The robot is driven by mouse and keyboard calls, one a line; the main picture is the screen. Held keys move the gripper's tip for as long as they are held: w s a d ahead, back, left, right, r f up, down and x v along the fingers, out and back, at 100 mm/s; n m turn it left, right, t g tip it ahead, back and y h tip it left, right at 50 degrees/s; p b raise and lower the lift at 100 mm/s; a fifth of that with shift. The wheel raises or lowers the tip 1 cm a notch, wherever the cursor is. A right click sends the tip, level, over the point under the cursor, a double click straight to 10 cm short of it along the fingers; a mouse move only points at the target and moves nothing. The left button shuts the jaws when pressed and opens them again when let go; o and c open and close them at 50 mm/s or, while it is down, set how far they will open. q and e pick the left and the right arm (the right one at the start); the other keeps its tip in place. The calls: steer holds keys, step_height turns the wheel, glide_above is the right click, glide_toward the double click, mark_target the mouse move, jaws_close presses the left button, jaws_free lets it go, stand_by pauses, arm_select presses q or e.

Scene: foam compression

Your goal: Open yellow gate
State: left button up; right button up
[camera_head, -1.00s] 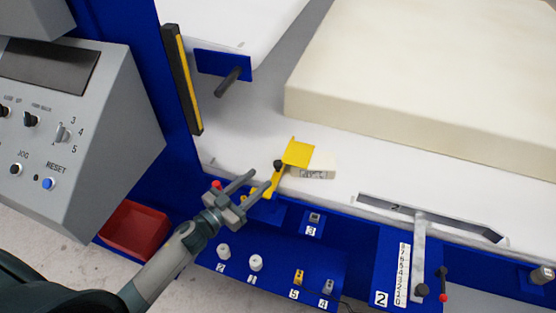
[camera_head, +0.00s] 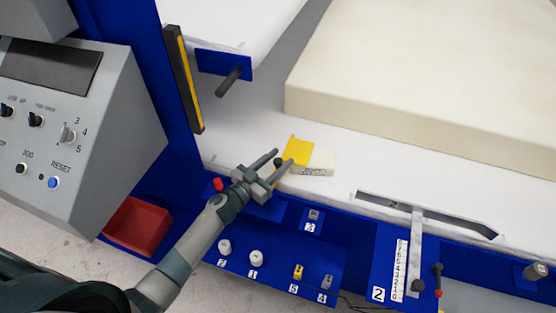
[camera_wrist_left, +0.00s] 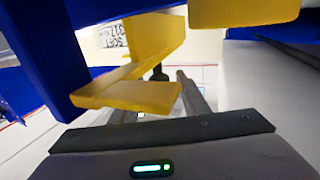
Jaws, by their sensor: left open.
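The yellow gate (camera_head: 298,150) stands at the left end of the white table, beside a small labelled foam block. Its dark knob shows at its left side. My left gripper (camera_head: 282,158) is open, with its two fingers reaching up to the gate's knob and lower arm. In the left wrist view the yellow gate (camera_wrist_left: 125,95) fills the middle, with the dark knob between or just beyond the gripper fingers (camera_wrist_left: 172,90). Contact with the fingers cannot be told. My right gripper is not in view.
A large cream foam block (camera_head: 430,75) lies on the table behind. A blue panel with knobs (camera_head: 270,265) runs along the front edge. A grey control console (camera_head: 80,130) and a red bin (camera_head: 137,228) are at the left. A numbered lever (camera_head: 416,250) stands at the right.

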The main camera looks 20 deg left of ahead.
arm_select(q)
jaws_close()
steer(key=shift+r, duration=0.25)
stand_by(0.4)
